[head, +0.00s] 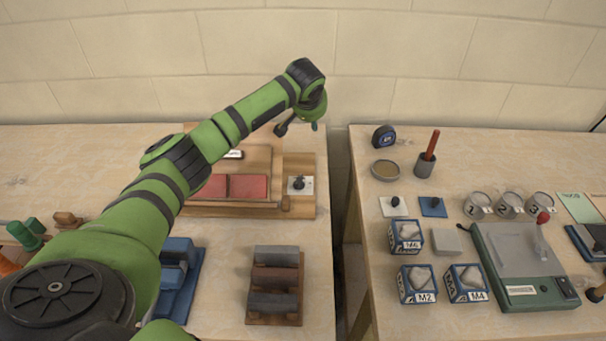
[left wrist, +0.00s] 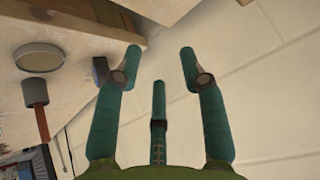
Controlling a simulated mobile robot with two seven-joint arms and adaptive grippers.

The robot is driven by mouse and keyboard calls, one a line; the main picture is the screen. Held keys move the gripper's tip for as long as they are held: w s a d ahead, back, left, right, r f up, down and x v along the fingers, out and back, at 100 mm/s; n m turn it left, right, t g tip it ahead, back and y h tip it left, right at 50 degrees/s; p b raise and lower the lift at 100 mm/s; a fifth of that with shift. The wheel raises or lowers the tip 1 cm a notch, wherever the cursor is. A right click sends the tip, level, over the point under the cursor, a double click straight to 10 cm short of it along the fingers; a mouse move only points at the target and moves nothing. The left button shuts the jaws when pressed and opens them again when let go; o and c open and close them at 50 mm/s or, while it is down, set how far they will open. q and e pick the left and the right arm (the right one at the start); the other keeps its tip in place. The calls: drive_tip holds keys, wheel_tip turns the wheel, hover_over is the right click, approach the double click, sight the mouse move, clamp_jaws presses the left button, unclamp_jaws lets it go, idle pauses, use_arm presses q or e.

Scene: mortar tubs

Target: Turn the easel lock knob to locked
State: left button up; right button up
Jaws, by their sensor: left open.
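The wooden easel (head: 258,158) lies at the back of the left table, with red blocks (head: 240,187) on it. A black knob (head: 299,183) on a white plate at its right side looks like the lock knob; its exact setting is too small to read. My left gripper (head: 299,124) is in the air beyond the knob, near the back wall, apart from it. In the left wrist view its fingers (left wrist: 161,62) are spread with nothing between them. The knob cannot be made out in that view. My right gripper is not seen.
A gap separates the two tables. The right table (head: 360,215) holds a tape measure (head: 384,136), a round dish (head: 385,170), a mortar with a pestle (head: 428,155), cups and labelled boxes. Block racks (head: 274,284) stand at the left table's front. The wall (left wrist: 250,90) is behind.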

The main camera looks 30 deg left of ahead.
sight(300, 179)
use_arm(q)
drive_tip(key=s+d+f+g+h, duration=0.1)
drive_tip(key=s+g, duration=0.1)
drive_tip(key=s, duration=0.1)
drive_tip(key=s+d+f+g+h, duration=0.1)
drive_tip(key=s+f+g, duration=0.1)
drive_tip(key=s, duration=0.1)
drive_tip(key=s+d+f+g+h, duration=0.1)
drive_tip(key=s+f+g, duration=0.1)
drive_tip(key=s+g, duration=0.1)
drive_tip(key=shift+s, duration=0.6)
drive_tip(key=shift+f+p, duration=0.6)
drive_tip(key=shift+f, duration=2.85)
clamp_jaws()
